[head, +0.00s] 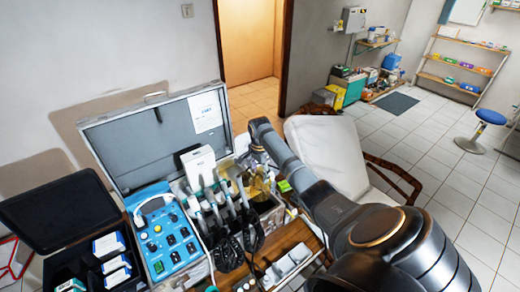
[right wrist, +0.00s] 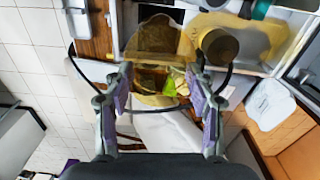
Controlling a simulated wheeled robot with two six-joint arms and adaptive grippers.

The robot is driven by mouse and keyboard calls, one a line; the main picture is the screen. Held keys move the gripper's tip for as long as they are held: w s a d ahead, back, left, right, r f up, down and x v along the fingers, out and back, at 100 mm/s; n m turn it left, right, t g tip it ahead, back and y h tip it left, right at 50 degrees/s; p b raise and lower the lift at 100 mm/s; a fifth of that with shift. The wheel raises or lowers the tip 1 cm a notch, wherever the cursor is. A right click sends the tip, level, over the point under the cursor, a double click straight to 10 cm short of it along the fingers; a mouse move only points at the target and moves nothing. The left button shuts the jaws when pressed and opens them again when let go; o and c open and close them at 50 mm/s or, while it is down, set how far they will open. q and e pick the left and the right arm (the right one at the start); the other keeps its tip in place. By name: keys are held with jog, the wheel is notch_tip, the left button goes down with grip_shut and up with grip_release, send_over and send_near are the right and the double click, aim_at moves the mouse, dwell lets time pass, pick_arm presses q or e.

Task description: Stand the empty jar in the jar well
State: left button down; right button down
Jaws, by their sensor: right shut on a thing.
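My right gripper (right wrist: 160,82) is shut on a see-through amber jar (right wrist: 157,42), which shows between its two fingers in the right wrist view. In the head view my right gripper (head: 257,166) is above the right end of the open case, with amber glass (head: 258,186) just below it. A dark round opening or cup (right wrist: 220,46) in a yellowish surround is right of the jar in the wrist view; I cannot tell whether it is the jar well. The jar's base is hard to make out. My left gripper is not in view.
A blue control unit (head: 165,240) and several upright handpieces with black hoses fill the open case (head: 145,130). A white box (head: 198,163) stands behind the handpieces. A black case (head: 60,215) lies open at left. A reclining chair (head: 330,150) stands beyond my right arm.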

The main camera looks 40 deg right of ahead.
jog(key=shift+f, duration=0.1)
jog(key=shift+f+b, duration=1.55)
jog(key=shift+f, duration=2.05)
jog(key=shift+f, duration=0.1)
jog(key=shift+f+b, duration=1.6)
jog(key=shift+f, duration=1.5)
jog(key=shift+c, duration=1.8)
grip_release()
